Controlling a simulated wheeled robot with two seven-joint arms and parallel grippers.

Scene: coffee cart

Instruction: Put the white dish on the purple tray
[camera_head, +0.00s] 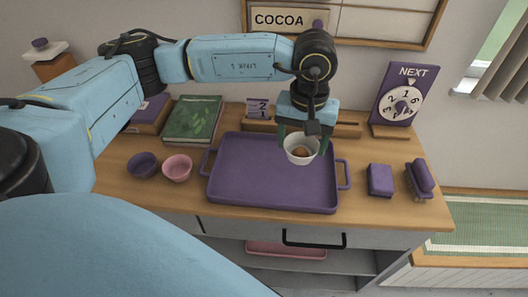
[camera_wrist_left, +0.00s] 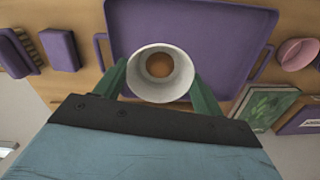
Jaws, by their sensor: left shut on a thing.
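The white dish (camera_head: 301,160) is a small round bowl with a brown-orange round thing (camera_head: 301,151) inside. My left gripper (camera_head: 303,141) comes down from above and is shut on the dish, with one green finger on each side. The dish appears upright over the back right part of the purple tray (camera_head: 262,188). I cannot tell whether it touches the tray. The left wrist view shows the dish (camera_wrist_left: 160,91) between the fingers (camera_wrist_left: 160,75), overlapping the tray's edge. The tray (camera_wrist_left: 210,25) looks otherwise empty. My right gripper is not in view.
A dark purple bowl (camera_head: 143,165) and a pink bowl (camera_head: 177,168) stand left of the tray. A green book (camera_head: 194,120) lies behind them. A NEXT dial sign (camera_head: 398,98) stands at the back right.

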